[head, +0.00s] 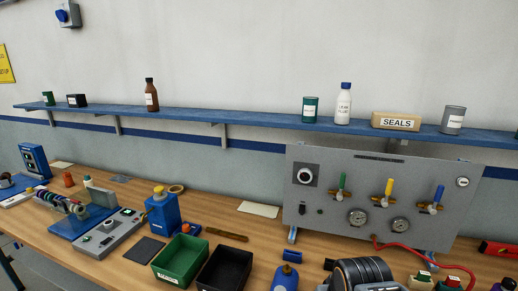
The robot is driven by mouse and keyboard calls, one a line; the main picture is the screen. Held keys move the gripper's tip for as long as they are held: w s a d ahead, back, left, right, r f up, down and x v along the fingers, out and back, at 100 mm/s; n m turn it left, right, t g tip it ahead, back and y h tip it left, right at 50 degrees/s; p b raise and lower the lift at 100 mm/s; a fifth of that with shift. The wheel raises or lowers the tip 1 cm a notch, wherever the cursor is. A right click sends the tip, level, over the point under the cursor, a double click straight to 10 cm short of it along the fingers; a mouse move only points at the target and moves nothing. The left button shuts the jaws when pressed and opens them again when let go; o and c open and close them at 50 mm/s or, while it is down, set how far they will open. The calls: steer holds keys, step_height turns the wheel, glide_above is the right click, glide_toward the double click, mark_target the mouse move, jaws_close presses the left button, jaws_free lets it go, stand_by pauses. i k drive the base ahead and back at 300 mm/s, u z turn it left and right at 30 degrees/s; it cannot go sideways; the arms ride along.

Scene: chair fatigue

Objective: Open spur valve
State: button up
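A grey upright panel (335,180) stands on the bench at the right of the head view. It carries a row of three brass valves: one with a green handle (342,183), one with a yellow handle (388,187) and one with a blue handle (438,194). All three handles point roughly upward. I cannot read any label that tells which one is the spur valve. My gripper is not in view.
A red hose (402,246) runs from the panel's lower edge. In front are a blue bottle (285,278), a dark ribbed object (362,271), a green bin (181,259) and a black bin (225,270). A blue shelf (260,120) with containers runs above.

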mark_target(437, 199)
steer(key=u, duration=1.95)
steer(key=k, duration=0.95)
steer(key=z, duration=1.15)
steer(key=i, duration=0.5)
steer(key=z, duration=0.05)
